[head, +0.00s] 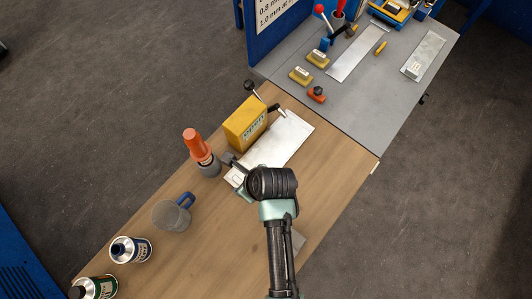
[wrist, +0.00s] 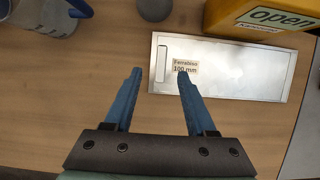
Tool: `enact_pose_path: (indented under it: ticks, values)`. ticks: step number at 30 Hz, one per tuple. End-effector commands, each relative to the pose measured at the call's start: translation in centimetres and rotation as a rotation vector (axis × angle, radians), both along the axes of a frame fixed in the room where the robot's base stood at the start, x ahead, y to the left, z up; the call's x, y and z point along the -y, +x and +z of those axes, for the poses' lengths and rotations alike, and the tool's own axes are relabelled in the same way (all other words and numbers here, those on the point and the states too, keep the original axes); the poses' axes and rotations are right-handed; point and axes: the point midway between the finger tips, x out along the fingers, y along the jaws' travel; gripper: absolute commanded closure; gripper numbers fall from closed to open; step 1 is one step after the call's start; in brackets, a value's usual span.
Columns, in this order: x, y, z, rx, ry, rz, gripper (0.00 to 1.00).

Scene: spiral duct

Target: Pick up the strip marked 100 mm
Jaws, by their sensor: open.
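The strip marked 100 mm (wrist: 240,72) is a flat silvery metal sheet lying on the wooden table. Its label, reading 100 mm, is near its left end in the wrist view. In the head view the strip (head: 285,140) lies beside the yellow box, its near end partly hidden by my arm. My gripper (wrist: 158,75) is open and empty. In the wrist view its right fingertip overlaps the strip's lower edge just under the label, and the left fingertip is over bare wood. I cannot tell its height above the table.
A yellow box (head: 246,123) marked open stands along the strip's far edge. A grey bench (head: 360,90) beyond holds another strip (head: 357,53). Wood nearer me is mostly clear.

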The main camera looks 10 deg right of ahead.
Motion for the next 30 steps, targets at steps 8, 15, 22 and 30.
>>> enact_pose_path:
  ticks: [8,15,22,30]
  values:
    - [-0.2,0.4,-1.4,-0.001,0.000,0.002,0.44]
    - [-0.6,1.2,-4.3,0.001,-0.001,0.003,0.44]
    - [-0.8,1.6,-5.6,0.003,-0.002,0.002,0.44]
    - [-0.8,1.6,-5.6,0.002,-0.002,0.001,0.55]
